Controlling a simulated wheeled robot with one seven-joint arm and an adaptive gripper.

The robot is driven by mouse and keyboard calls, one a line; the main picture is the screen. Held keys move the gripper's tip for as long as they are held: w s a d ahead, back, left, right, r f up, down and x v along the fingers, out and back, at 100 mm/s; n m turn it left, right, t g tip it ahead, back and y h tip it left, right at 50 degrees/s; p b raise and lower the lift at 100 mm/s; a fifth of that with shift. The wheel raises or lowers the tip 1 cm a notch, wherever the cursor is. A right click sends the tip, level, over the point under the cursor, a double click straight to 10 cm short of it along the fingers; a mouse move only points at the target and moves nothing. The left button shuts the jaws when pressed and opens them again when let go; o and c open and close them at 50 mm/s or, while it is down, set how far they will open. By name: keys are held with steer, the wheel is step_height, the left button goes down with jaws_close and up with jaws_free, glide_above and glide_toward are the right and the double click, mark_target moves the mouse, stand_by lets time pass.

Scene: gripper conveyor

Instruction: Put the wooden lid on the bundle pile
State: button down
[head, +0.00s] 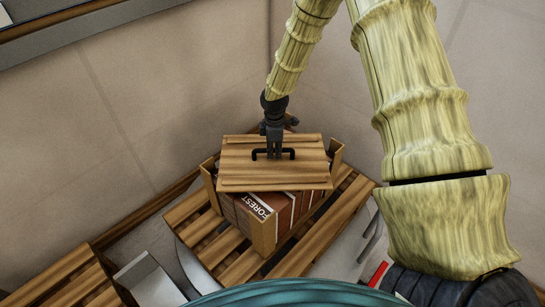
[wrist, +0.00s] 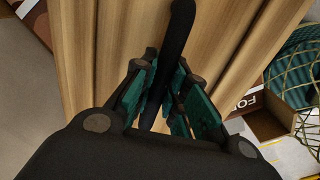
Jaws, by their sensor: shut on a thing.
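The wooden lid (head: 240,175) is a flat slatted board with a black handle (head: 289,154) on top. My gripper (head: 273,156) is shut on this handle from above. In the wrist view the fingers (wrist: 165,95) close around the dark handle (wrist: 181,30), with the lid (wrist: 95,60) below. The bundle pile (head: 283,212) is brown with white "FOREST" lettering and sits under the lid, which hides much of its top. The lid's edges are turned relative to the pile. I cannot tell whether lid and pile touch. Part of a bundle shows in the wrist view (wrist: 240,105).
The pile stands on a slatted wooden pallet (head: 241,266) between upright wooden corner pieces (head: 264,232). Another pallet (head: 62,280) lies at lower left, beside a grey metal part (head: 150,281). Walls (head: 185,90) close in behind.

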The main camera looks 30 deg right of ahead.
mark_target(274, 159)
steer(key=shift+w+f, duration=0.1)
steer(key=shift+f, duration=1.45)
steer(key=c, duration=1.4)
jaws_free()
steer(key=shift+c, duration=0.2)
step_height(274, 159, up, 12)
steer(key=shift+r, duration=0.1)
